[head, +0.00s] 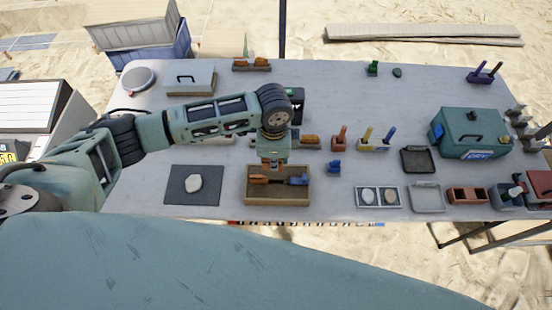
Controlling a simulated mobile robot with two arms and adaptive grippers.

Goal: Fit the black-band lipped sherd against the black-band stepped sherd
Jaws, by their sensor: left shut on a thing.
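My left gripper (272,166) points down over a wooden tray (277,201) at the front middle of the table. It is shut on a small orange-brown piece, likely a sherd, mostly hidden by the fingers. An orange-brown sherd (258,179) shows in the left of the tray, just below the fingers; I cannot tell whether it is the held piece or touches it. A blue piece (298,181) lies in the right of the tray. Black bands, lips and steps are too small to tell. My right gripper is not in view.
Orange pieces on a stand (251,65) are at the back; another orange piece (310,140) is behind the tray. A dark mat (178,198) with a pale piece is left. A blue item (334,167) stands right. A teal box (470,134) is far right. The back middle is clear.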

